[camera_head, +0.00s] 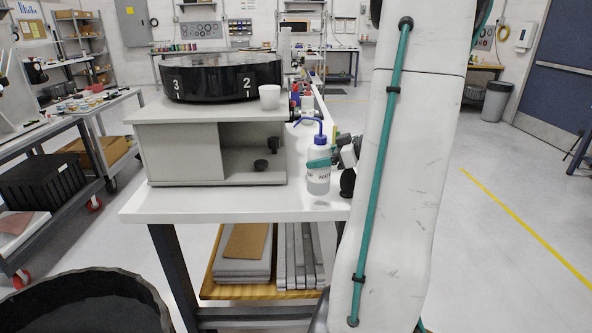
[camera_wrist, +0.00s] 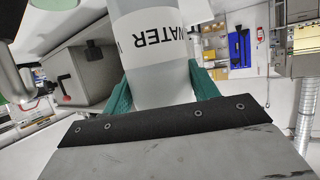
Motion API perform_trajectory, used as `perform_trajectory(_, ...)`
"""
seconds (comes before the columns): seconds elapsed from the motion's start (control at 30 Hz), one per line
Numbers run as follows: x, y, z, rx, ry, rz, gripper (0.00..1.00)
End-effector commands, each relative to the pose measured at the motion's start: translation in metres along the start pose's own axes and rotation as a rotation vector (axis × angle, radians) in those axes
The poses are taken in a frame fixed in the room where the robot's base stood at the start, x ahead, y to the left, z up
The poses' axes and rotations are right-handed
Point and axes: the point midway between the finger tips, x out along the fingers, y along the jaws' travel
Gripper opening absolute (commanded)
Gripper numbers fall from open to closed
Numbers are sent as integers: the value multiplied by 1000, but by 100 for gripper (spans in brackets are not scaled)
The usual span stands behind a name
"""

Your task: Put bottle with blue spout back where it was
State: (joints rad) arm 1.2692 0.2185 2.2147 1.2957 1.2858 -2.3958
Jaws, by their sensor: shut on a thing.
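The bottle with the blue spout (camera_head: 318,165) is a clear-white wash bottle with a blue cap and bent blue tube. It is upright at the right end of the white table (camera_head: 215,204). My gripper (camera_head: 321,163) is shut on its body from the right, with a teal finger across it. In the wrist view the bottle (camera_wrist: 155,60) stands between the two teal fingers of my gripper (camera_wrist: 160,85), and its "WATER" label shows. I cannot tell whether its base touches the table. Its top is cut off in the wrist view.
A grey cabinet (camera_head: 180,153) with an open front stands left of the bottle. A black round turntable (camera_head: 220,78) marked 3 and 2 and a white cup (camera_head: 269,97) sit on top. Small bottles (camera_head: 307,101) stand behind. The table front is clear. A black bin (camera_head: 85,300) stands front left.

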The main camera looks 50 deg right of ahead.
Motion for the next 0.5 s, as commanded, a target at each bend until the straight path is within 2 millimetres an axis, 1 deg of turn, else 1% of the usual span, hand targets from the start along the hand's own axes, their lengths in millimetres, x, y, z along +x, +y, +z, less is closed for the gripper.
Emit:
perform_trajectory(0.03, 15, -1, -5, -2, 1, -6, 51)
perform_trajectory(0.1, 31, -1, -10, -2, 1, -5, 51)
perform_trajectory(0.2, 47, 0, -15, -1, 1, -3, 51)
perform_trajectory(0.3, 56, 1, -18, -1, 1, -1, 51)
perform_trajectory(0.43, 63, 2, -20, 0, 1, 2, 51)
perform_trajectory(0.5, 69, 2, -22, 0, 0, 0, 51)
